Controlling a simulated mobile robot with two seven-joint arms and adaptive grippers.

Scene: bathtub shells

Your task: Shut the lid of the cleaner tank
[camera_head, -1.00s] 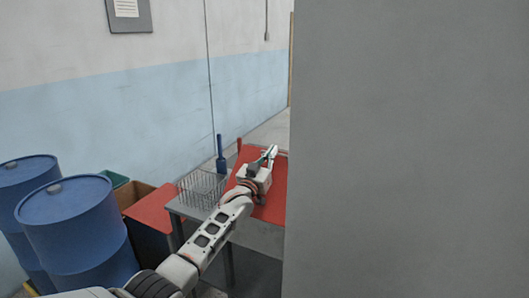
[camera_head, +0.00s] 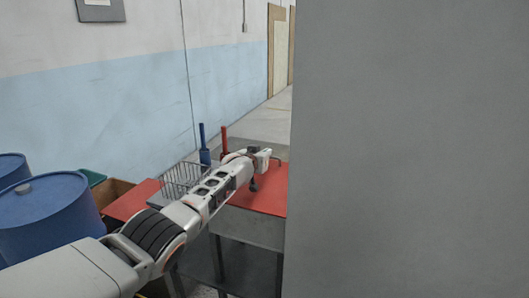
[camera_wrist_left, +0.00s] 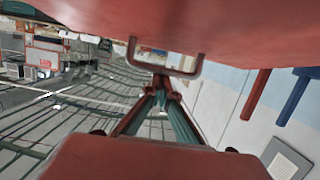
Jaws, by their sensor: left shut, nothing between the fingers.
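My left gripper (camera_head: 265,158) is at the end of the stretched left arm, over the red panel (camera_head: 264,200) on the grey bench. I take this panel for the cleaner tank's lid; it looks about flat, but its right part is hidden. In the left wrist view, which is upside down, the shut, empty fingers (camera_wrist_left: 162,85) are close to a bracket-like handle (camera_wrist_left: 184,68) on a red surface (camera_wrist_left: 235,32). I cannot tell whether they touch it. The tank's inside is not visible. My right gripper is not in view.
A large grey surface (camera_head: 410,150) blocks the right half of the head view. A wire basket (camera_head: 180,182) and upright blue (camera_head: 203,140) and red (camera_head: 224,137) handles stand by the bench. Blue drums (camera_head: 45,215) and a cardboard box (camera_head: 115,192) are at left.

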